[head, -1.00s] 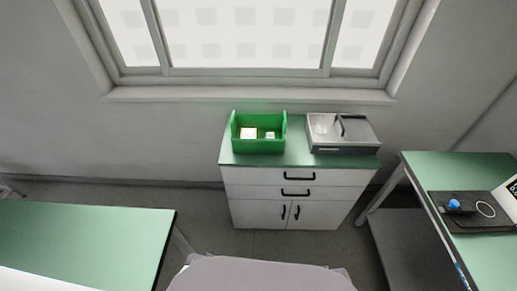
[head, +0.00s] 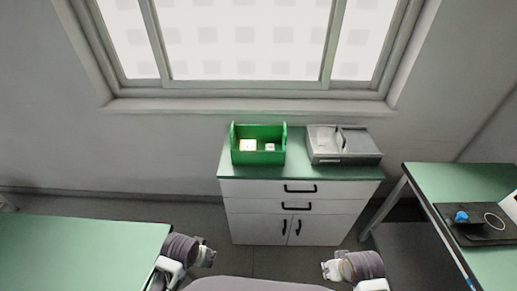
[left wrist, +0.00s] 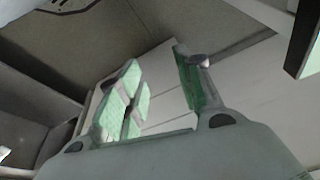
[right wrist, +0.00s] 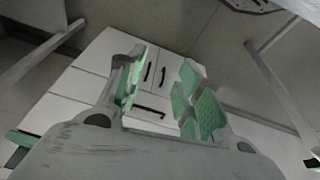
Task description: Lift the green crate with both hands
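The green crate (head: 258,157) stands upright on the left part of the cabinet's green top in the head view, with small pale items inside it. In the head view only my wrists show clearly near the bottom edge, well short of the cabinet. My left gripper (left wrist: 158,88) has its green-padded fingers spread, with nothing between them. My right gripper (right wrist: 160,90) also has its fingers apart and empty. Both are apart from the crate, and neither wrist view shows the crate.
A grey metal box (head: 343,158) sits right of the crate on the white cabinet (head: 258,188). A green-topped table (head: 75,250) is at the left, another (head: 450,180) at the right with a black device (head: 478,225). A window is behind.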

